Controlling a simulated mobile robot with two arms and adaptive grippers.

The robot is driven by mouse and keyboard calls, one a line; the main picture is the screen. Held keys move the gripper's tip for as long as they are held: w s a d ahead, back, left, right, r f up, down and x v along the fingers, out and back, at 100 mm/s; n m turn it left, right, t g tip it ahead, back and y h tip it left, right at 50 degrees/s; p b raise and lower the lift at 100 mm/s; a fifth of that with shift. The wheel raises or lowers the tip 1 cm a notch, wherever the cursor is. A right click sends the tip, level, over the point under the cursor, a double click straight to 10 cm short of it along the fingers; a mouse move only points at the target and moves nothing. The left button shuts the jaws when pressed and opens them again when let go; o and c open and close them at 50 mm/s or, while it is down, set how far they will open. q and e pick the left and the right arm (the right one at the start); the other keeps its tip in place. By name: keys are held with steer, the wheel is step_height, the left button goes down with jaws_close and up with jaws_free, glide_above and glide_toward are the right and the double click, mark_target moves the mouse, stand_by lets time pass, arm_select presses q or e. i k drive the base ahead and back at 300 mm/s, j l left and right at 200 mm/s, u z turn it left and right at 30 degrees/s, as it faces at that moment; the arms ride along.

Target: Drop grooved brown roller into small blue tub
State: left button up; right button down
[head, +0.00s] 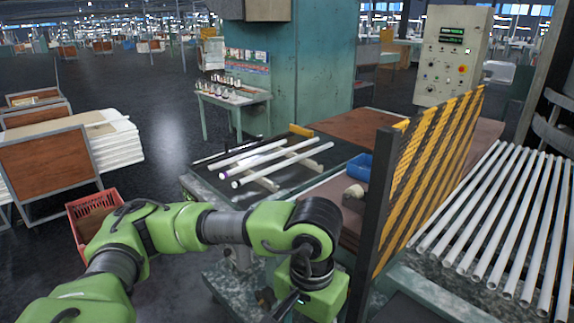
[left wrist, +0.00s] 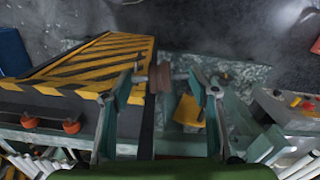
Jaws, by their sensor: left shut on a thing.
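The grooved brown roller (left wrist: 160,78) is between the fingertips of my left gripper (left wrist: 167,77) in the left wrist view, held near their ends. The fingers stand apart by the roller's length. In the head view my left arm reaches across the foreground and its wrist bends down, hiding the fingers and roller. The small blue tub (head: 358,167) stands on the worktable, right of the white tubes and beyond my wrist. A blue thing (left wrist: 12,52) at the left edge of the wrist view is cut off; I cannot tell whether it is the tub. My right gripper is not in view.
Several white glass tubes (head: 265,160) lie on supports on the table. A yellow-and-black striped guard (head: 430,175) stands right of the tub, with a tube rack (head: 500,215) beyond. A red crate (head: 90,208) is on the floor at left.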

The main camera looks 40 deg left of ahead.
mark_target(359, 177)
steer(key=i+u, duration=0.1)
steer(key=u, duration=0.5)
steer(key=i+j, duration=0.2)
steer(key=j, duration=0.15)
steer(key=i+j, duration=0.15)
steer(key=j, duration=0.2)
steer(key=i+j+z, duration=0.1)
steer(key=j, duration=0.25)
steer(key=i+j+z, duration=0.1)
steer(key=j, duration=0.25)
steer(key=i+j+z, duration=0.1)
steer(key=i+j, duration=0.15)
steer(key=i+j+z, duration=0.1)
steer(key=j, duration=0.4)
steer(key=i+j+z, duration=0.1)
steer(key=j, duration=0.25)
